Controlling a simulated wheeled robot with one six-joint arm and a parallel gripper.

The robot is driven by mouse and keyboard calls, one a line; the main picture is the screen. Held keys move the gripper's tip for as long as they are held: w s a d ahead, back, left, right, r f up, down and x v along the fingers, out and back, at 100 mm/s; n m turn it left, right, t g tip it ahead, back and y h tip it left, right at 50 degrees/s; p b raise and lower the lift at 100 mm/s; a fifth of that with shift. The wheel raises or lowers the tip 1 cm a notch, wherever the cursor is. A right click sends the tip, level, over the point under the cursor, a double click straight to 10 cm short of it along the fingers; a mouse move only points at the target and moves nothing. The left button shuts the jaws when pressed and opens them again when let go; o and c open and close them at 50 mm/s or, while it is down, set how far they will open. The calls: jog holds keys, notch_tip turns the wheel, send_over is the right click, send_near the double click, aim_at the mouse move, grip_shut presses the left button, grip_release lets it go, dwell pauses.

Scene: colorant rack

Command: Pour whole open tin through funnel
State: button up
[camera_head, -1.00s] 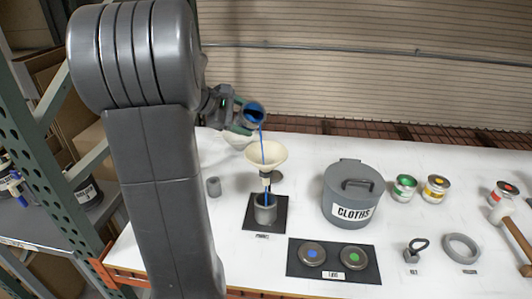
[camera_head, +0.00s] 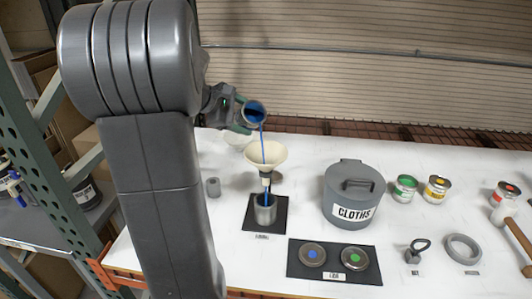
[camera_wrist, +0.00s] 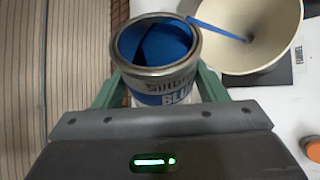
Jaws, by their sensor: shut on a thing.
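My gripper (camera_head: 238,115) is shut on the open blue tin (camera_head: 255,112) and holds it tilted above the funnel. In the wrist view the tin (camera_wrist: 165,88) sits between the green fingers, with blue paint inside and a label partly reading "BLU". A thin blue stream runs from its lip into the cream funnel (camera_head: 265,158), also in the wrist view (camera_wrist: 270,55). Below the funnel's spout, blue continues down into a grey cup (camera_head: 265,213) on a black mat (camera_head: 250,224).
A grey lidded "CLOTHS" bin (camera_head: 352,199) stands right of the funnel. Two lids (camera_head: 313,254) lie on a dark mat in front. Green (camera_head: 404,188) and yellow (camera_head: 436,190) tins, a grey ring (camera_head: 462,249) and a hammer (camera_head: 510,227) are further right.

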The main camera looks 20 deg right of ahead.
jog(key=shift+f+m+t+b, duration=0.3)
jog(key=shift+m+t+b, duration=0.15)
jog(key=shift+b, duration=0.8)
dwell(0.6)
jog(key=shift+r+m+t+b, duration=0.45)
jog(key=shift+t+b, duration=0.2)
jog(key=shift+b, duration=0.25)
dwell(1.2)
jog(key=shift+s+f+m+t+b, duration=0.2)
jog(key=shift+f+m+t+b, duration=0.3)
jog(key=shift+b, duration=1.25)
jog(key=shift+s+d+r+m+t+b, duration=0.2)
jog(key=shift+s+r+t+b, duration=0.15)
jog(key=shift+s+b, duration=0.2)
jog(key=shift+s+d+r+m+t+b, duration=0.1)
jog(key=shift+s+r+m+t+b, duration=0.1)
jog(key=shift+s+t+b, duration=0.3)
dwell(1.2)
